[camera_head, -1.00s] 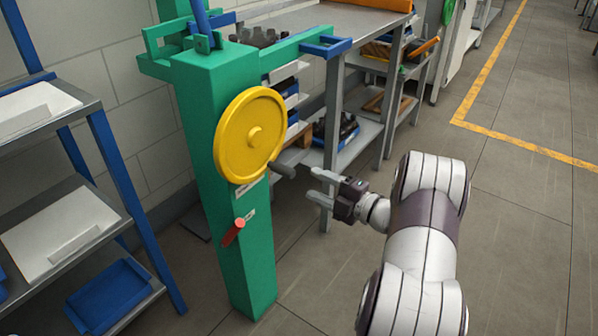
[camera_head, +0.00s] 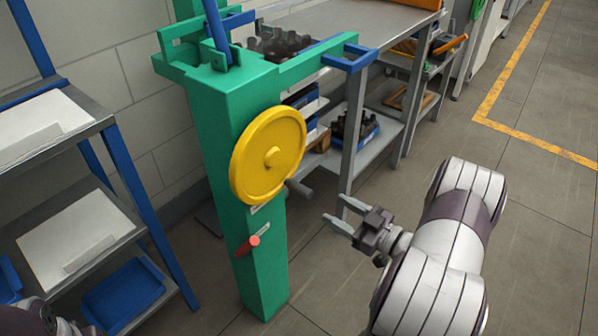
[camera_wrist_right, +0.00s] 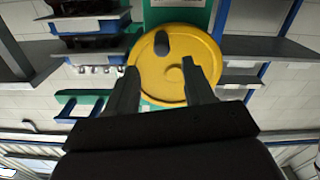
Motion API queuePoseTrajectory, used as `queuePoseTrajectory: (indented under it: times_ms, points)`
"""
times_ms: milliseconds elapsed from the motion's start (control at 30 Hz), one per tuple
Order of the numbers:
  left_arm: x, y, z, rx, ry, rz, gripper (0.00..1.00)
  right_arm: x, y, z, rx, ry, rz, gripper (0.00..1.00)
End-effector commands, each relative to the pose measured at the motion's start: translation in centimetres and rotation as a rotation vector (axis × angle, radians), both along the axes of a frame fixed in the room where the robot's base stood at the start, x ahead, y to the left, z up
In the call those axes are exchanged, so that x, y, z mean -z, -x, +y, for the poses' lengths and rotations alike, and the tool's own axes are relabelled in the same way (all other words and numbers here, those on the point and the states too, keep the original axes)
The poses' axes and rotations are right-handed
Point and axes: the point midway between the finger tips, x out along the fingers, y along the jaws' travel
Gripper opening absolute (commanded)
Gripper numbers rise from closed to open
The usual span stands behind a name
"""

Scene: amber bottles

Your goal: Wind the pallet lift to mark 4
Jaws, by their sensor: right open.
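The pallet lift is a green column (camera_head: 225,120) with a yellow handwheel (camera_head: 268,145) on its side. A dark crank handle (camera_head: 299,189) sticks out from the wheel's lower right rim. My right gripper (camera_head: 334,212) is open and empty, just right of and below the handle, apart from it. In the right wrist view, the wheel (camera_wrist_right: 172,82) lies beyond the two open fingers (camera_wrist_right: 161,68), and the handle (camera_wrist_right: 162,43) shows above the gap between them. Part of my left arm shows at the bottom left corner; its fingers do not show. I cannot make out mark 4.
A red-tipped lever (camera_head: 248,245) sits below the wheel. A blue-legged shelf (camera_head: 108,122) with white boxes and a blue bin (camera_head: 122,297) stands at left. A grey workbench (camera_head: 345,20) stands behind the column. The floor at right is clear.

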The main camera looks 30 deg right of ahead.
Motion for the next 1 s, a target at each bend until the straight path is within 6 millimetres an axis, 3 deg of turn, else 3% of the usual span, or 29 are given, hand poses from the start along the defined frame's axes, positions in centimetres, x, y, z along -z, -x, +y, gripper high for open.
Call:
queuePoseTrajectory:
  times_ms: [167,400,600,1000]
  points:
    - [0.6,0.0,0.0,0.000,0.000,0.000,0.44,0.2,-1.8,0.8,-0.005,-0.045,0.017,0.53]
    - [1.8,0.0,0.0,0.000,0.000,0.000,0.44,0.3,-7.4,3.2,-0.007,-0.041,0.015,0.53]
    - [2.4,0.0,0.0,0.000,0.000,0.000,0.44,0.2,-10.5,4.3,-0.003,-0.041,0.016,0.53]
    - [2.5,0.0,0.0,0.000,0.000,0.000,0.44,0.0,-11.8,4.8,-0.001,-0.042,0.016,0.53]
